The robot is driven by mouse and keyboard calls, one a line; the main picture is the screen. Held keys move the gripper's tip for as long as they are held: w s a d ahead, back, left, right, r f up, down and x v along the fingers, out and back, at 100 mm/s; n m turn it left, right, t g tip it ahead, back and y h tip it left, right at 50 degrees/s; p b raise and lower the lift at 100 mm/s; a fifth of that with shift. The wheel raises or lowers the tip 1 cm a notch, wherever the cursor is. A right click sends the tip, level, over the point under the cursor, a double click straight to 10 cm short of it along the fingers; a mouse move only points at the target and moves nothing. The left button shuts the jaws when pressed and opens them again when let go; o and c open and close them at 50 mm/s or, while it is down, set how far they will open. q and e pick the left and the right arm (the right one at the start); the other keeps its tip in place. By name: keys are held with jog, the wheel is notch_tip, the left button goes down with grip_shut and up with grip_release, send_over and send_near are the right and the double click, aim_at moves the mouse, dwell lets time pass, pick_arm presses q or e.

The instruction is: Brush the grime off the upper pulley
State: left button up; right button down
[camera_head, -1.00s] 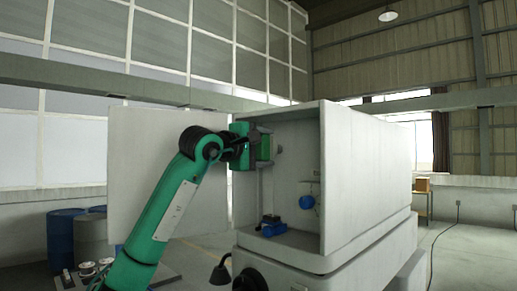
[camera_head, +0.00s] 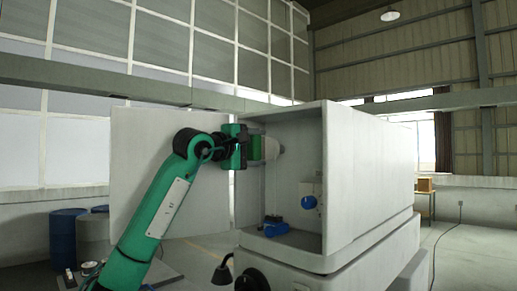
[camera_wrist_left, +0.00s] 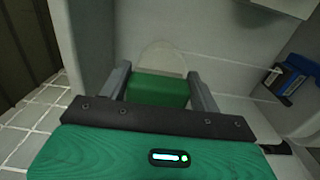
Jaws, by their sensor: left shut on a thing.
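My left gripper (camera_head: 254,149) reaches from the left into the open front of the white machine cabinet, high up inside. In the left wrist view its two dark fingers (camera_wrist_left: 160,92) are shut on a green block, which looks like the brush (camera_wrist_left: 158,90), with a pale strip at its far edge. A pale rounded shape (camera_wrist_left: 163,56) lies just beyond the block; it looks like the upper pulley. In the head view a pale round shape (camera_head: 271,148) shows at the block's tip. Whether brush and pulley touch, and any grime, I cannot tell. My right gripper is not in view.
Blue drums (camera_head: 66,235) stand at left.

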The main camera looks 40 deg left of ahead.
pick_arm(q)
jog(key=shift+s, duration=0.1)
jog(key=shift+s+f+b, duration=0.15)
jog(key=shift+s+b, duration=0.15)
jog(key=shift+s, duration=0.2)
jog(key=shift+s+a+b, duration=0.2)
jog(key=shift+s+b, duration=0.25)
jog(key=shift+s, duration=1.85)
jog(key=shift+s, duration=0.1)
jog(key=s, duration=0.3)
jog(key=shift+a+b, duration=0.15)
jog(key=shift+b, duration=0.15)
jog(key=shift+w, duration=0.15)
